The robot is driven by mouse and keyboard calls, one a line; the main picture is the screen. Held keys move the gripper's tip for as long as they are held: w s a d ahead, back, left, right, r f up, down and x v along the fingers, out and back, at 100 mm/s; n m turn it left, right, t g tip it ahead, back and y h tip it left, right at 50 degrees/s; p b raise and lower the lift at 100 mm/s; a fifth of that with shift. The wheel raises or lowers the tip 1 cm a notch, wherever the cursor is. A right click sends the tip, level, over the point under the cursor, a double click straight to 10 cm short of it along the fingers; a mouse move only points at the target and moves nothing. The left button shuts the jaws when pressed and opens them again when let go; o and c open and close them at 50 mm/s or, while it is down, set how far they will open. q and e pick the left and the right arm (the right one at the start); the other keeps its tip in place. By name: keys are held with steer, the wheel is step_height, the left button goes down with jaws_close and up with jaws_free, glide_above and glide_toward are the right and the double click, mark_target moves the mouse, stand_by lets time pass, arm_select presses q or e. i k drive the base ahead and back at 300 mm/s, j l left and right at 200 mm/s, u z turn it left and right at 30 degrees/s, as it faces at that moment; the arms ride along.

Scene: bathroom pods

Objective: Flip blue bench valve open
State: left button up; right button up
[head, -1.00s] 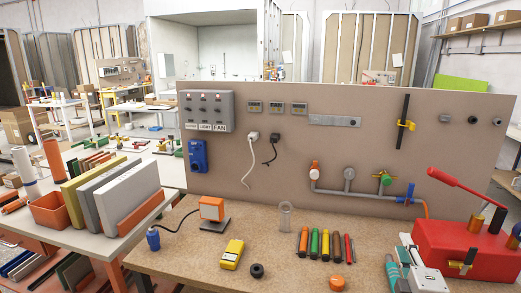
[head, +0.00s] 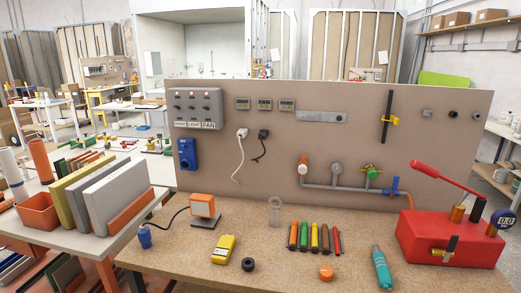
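The blue bench valve (head: 396,188) sits near the right end of the grey pipe (head: 345,187) on the low board behind the bench. Its blue handle appears to stand upward from the pipe, but it is too small to be sure of its exact angle. A green valve (head: 371,172) with orange parts, a round grey fitting (head: 337,169) and an orange-and-white fitting (head: 303,168) stand to its left on the same pipe. Neither of my grippers is in view, and nothing touches the blue valve.
A red pump box (head: 425,236) with a red lever and a round gauge (head: 498,222) stands at the right.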

mark_target(395, 183)
steer(key=i+l+z, duration=0.15)
steer(key=z, duration=0.3)
steer(key=i+l+z, duration=0.2)
steer(key=l+z, duration=0.15)
steer(key=z, duration=0.15)
